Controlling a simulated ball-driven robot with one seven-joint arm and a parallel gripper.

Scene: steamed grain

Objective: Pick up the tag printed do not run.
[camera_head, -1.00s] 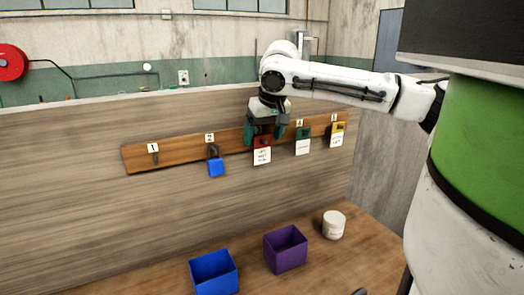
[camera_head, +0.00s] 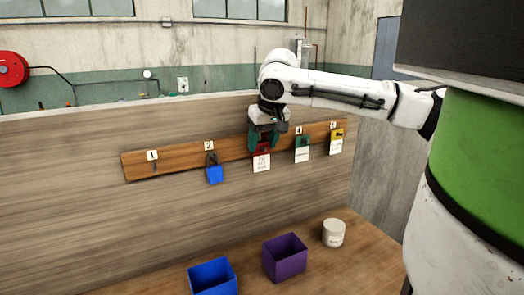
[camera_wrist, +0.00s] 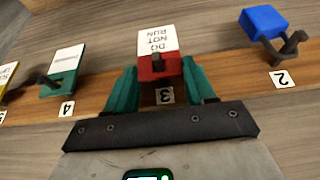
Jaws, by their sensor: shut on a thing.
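The tag printed DO NOT RUN (camera_wrist: 157,43) has a red top and a white lower part. It hangs at the place numbered 3 on the wooden rail (camera_head: 232,148), and its white part shows in the head view (camera_head: 261,164). My gripper (camera_wrist: 156,84) has its green fingers on both sides of the red top and is shut on it. In the head view my gripper (camera_head: 263,143) comes from above and hides part of the red top. A dark peg (camera_wrist: 157,60) shows at the red part; whether the tag is clear of it I cannot tell.
A blue padlock (camera_head: 214,174) hangs at 2. A green-topped tag (camera_head: 302,148) hangs at 4 and a yellow-topped tag (camera_head: 337,141) beyond it. A blue box (camera_head: 213,276), a purple box (camera_head: 285,257) and a white tub (camera_head: 333,233) stand on the table below.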

